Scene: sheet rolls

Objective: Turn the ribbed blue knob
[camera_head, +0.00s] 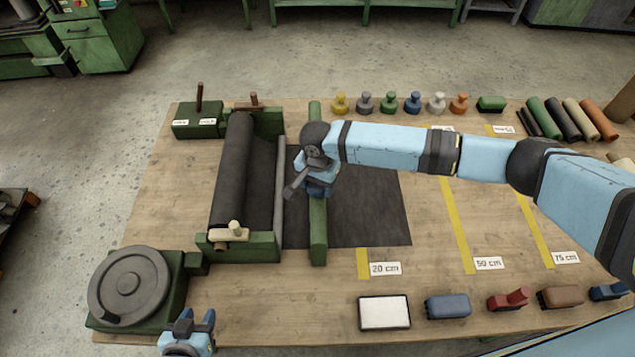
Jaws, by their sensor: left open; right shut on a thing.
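My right gripper (318,178) reaches in from the right and points down over the green crossbar (318,230) in front of the roller. It is shut on a small dark blue part (318,191) on that bar, which seems to be the ribbed blue knob. The jaws and wrist cover most of it, so its ribs and turn cannot be made out. My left gripper (192,325) is at the bottom edge, by the round grey handwheel (129,285). It is open and empty.
A dark sheet (375,210) lies under the bar, right of the black roller (232,170). Several coloured knobbed pieces, including a blue one (412,103), stand along the back. Rolls (565,120) lie back right. A white pad (384,312) and several blocks line the front.

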